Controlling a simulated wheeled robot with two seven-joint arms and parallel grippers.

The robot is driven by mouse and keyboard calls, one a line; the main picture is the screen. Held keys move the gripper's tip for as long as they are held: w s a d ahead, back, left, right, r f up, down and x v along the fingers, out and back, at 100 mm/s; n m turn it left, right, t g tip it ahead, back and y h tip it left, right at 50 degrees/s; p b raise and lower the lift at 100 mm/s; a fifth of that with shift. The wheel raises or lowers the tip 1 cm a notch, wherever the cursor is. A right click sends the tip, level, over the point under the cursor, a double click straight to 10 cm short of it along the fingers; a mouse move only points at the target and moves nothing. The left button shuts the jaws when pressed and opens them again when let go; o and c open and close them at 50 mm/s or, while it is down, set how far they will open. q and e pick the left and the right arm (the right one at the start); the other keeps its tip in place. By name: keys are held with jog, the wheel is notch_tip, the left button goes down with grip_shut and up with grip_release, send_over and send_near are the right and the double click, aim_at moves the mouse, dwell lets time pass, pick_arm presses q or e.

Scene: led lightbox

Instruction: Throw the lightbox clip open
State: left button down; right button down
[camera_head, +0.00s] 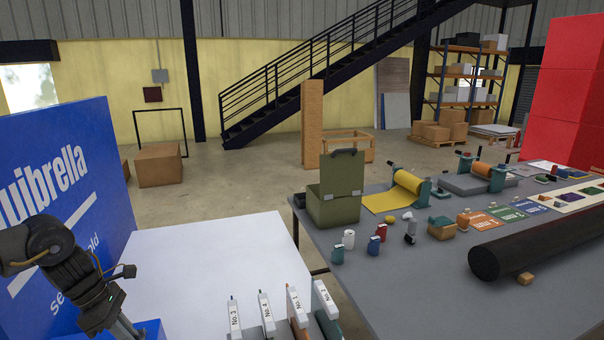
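A large blue panel (65,190) with white lettering stands upright at the left; it looks like the lightbox face. No clip can be made out on it, and its lower part is partly hidden by my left arm. My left gripper (120,325) is at the lower left, in front of the panel, pointing down and to the right. Its fingertips are not clear enough to tell open from shut, or whether it touches anything. My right gripper is not in view.
A white surface (215,265) lies right of the panel. Several labelled upright pieces (298,305) stand at its front edge. The grey table (385,280) at right holds a green case (335,190), a yellow roll (405,185), small bottles and a thick black roll (540,240).

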pick_arm(q)
jog(key=shift+w+r+g, duration=0.1)
jog(key=shift+g, duration=0.2)
jog(key=shift+w+a+r+g+h+p, duration=0.1)
jog(key=shift+w+r+g+h+p, duration=0.3)
jog(key=shift+p, duration=0.6)
jog(key=shift+w+a+f+n+g+p, duration=0.1)
jog(key=shift+n+g+p, duration=0.3)
jog(key=shift+g, duration=0.3)
